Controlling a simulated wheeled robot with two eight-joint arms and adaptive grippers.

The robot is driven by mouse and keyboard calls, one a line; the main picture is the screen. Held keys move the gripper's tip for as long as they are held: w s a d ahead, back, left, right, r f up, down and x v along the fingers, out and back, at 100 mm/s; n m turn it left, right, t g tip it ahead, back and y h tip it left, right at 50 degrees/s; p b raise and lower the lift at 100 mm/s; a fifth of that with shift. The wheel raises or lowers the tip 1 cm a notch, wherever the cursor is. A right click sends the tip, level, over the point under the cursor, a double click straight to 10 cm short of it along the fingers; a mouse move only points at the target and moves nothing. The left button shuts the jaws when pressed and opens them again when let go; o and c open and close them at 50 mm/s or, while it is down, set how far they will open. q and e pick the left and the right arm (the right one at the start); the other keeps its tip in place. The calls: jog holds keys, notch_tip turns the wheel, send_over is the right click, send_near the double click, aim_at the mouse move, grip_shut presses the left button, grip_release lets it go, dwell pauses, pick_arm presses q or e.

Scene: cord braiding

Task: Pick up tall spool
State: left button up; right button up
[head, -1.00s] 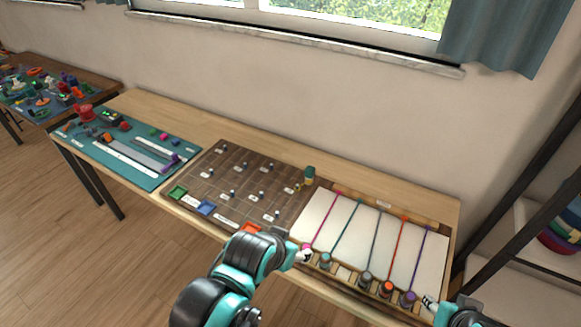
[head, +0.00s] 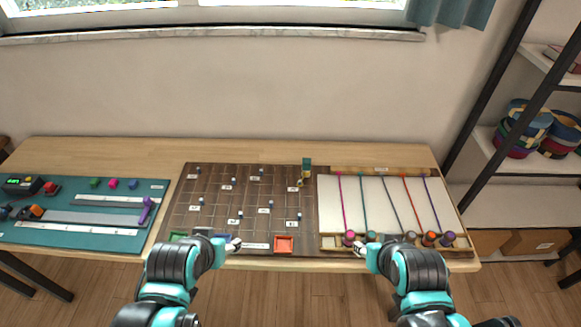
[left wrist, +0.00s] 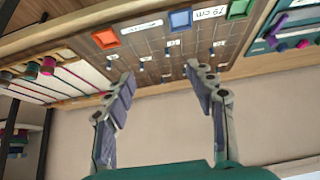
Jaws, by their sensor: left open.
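Several cord spools stand along the front of the white braiding board: a pink one (head: 349,238), a teal one (head: 371,236), a grey one (head: 410,237), an orange-red one (head: 429,239) and a purple one (head: 448,239). A taller teal-and-tan piece (head: 306,168) stands at the back right of the brown peg board. I cannot tell which is the tall spool. My left gripper (head: 235,244) is at the peg board's front edge; the left wrist view shows its fingers (left wrist: 160,82) apart and empty. My right gripper (head: 360,249) is close to the pink and teal spools; its fingers are too small to judge.
The brown peg board (head: 219,205) has small pegs and labels, with a red tray (head: 284,244) at its front. A teal mat (head: 70,243) with tools lies at the left. A shelf rack (head: 510,205) stands right of the table. The back strip of table is clear.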

pick_arm(q)
jog(key=w+d+r+m, duration=0.2)
jog(key=w+r+m, duration=0.2)
jog(key=w+m, duration=0.15)
jog(key=m+g+b, duration=0.2)
jog(key=m+g, duration=0.1)
jog(key=m, duration=2.1)
send_over(308, 162)
jog(key=s+a, duration=0.5)
jog(key=s, duration=0.1)
notch_tip(308, 162, down, 7)
jog(key=w+d+f+m, duration=0.1)
jog(key=f+m, duration=0.1)
jog(key=w+d+f+m, duration=0.2)
jog(key=f, duration=0.1)
jog(key=w+d+f+m, duration=0.1)
jog(key=w+f+m, duration=0.1)
jog(key=shift+d+f+g, duration=0.3)
jog(key=shift+d+f, duration=0.05)
jog(key=shift+f, duration=0.05)
jog(key=x, duration=0.2)
jog(key=shift+w+d+f+m+b, duration=0.15)
jog(key=shift+f+m+b, duration=0.1)
jog(key=shift+f+b, duration=0.15)
jog(key=x, duration=0.2)
jog(key=b+x, duration=0.2)
jog(key=x, duration=0.1)
jog(key=shift+w+a+f, duration=0.2)
jog(key=shift+w, duration=0.25)
jog(key=shift+r, duration=0.1)
